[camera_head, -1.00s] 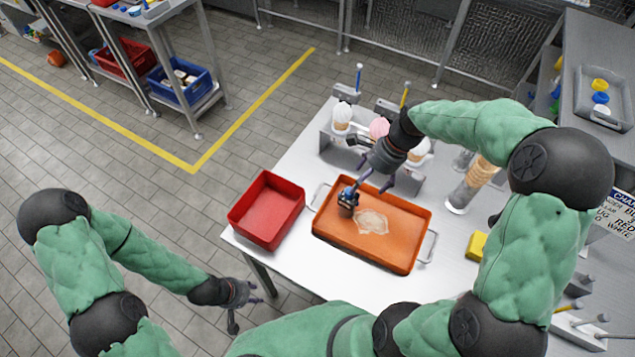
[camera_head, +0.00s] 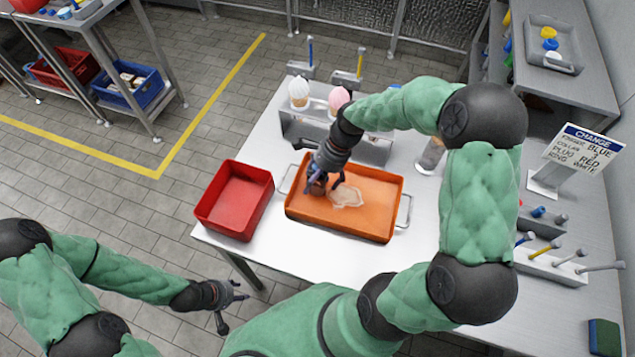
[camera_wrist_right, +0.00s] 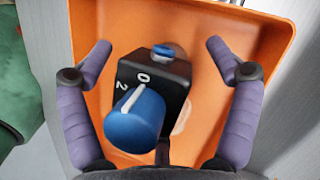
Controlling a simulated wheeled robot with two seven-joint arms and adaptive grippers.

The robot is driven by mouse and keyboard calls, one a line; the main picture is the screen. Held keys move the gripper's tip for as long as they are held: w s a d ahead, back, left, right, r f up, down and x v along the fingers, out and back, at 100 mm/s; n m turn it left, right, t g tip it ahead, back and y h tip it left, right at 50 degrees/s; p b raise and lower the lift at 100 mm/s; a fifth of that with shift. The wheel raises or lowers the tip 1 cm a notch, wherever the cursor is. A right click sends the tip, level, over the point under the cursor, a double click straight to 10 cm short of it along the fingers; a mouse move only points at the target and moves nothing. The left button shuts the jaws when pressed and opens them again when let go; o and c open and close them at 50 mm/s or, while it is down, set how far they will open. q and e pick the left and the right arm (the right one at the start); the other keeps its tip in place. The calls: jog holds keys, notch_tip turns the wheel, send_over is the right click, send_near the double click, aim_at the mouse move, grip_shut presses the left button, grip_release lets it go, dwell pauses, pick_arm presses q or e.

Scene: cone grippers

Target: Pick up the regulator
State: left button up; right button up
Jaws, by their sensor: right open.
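The regulator (camera_wrist_right: 150,85) is a black block with a blue knob marked with a white line and digits, and a small blue cap at its far end. It is over the orange tray (camera_head: 375,222) in the right wrist view. My right gripper (camera_wrist_right: 155,55) is open, with one purple finger on each side of the regulator and a gap on both sides. In the head view my right gripper (camera_head: 327,185) is low over the tray's left part and mostly hides the regulator. My left gripper (camera_head: 238,292) hangs off the table's front left, empty, its fingers apart.
A red bin (camera_head: 232,202) stands left of the tray. A rack (camera_head: 300,125) with ice cream cones stands behind it. A pale puddle (camera_head: 346,196) lies in the tray. A sign (camera_head: 580,150) and a tool holder (camera_head: 550,262) are at the right.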

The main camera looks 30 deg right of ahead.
jog(key=shift+w+a+f, duration=0.1)
jog(key=shift+f, duration=0.15)
jog(key=c, duration=1.6)
